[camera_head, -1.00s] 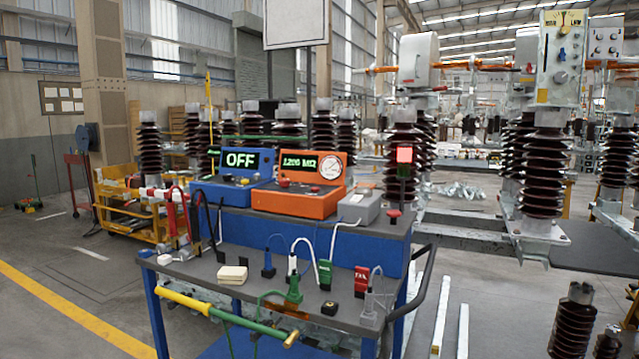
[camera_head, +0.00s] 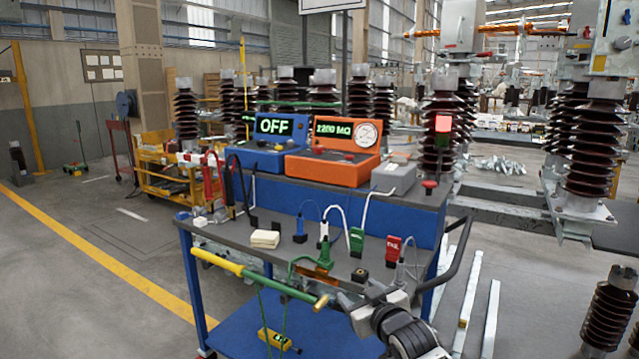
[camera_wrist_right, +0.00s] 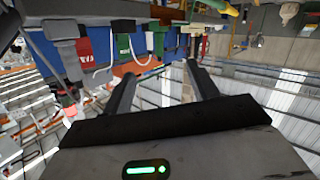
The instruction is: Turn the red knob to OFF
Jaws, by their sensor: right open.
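An orange box (camera_head: 326,168) with a lit readout and a round dial stands on the cart's raised shelf. Its sloping face carries a small red knob (camera_head: 318,150). A blue box (camera_head: 262,160) to its left shows "OFF" on its display (camera_head: 275,127); small red spots show on its face. I cannot tell which red control is the named knob. My right gripper (camera_head: 352,292) is low at the cart's front right, below and apart from the boxes. Its fingers stand apart and empty in the right wrist view (camera_wrist_right: 160,78). My left gripper is not in view.
The cart's lower top (camera_head: 225,222) holds green and red plugs (camera_head: 393,249), cables and a cream block (camera_head: 265,239). A yellow-green rod (camera_head: 240,268) lies along the front edge. A grey box (camera_head: 393,177) and red mushroom button (camera_head: 429,186) are at the right.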

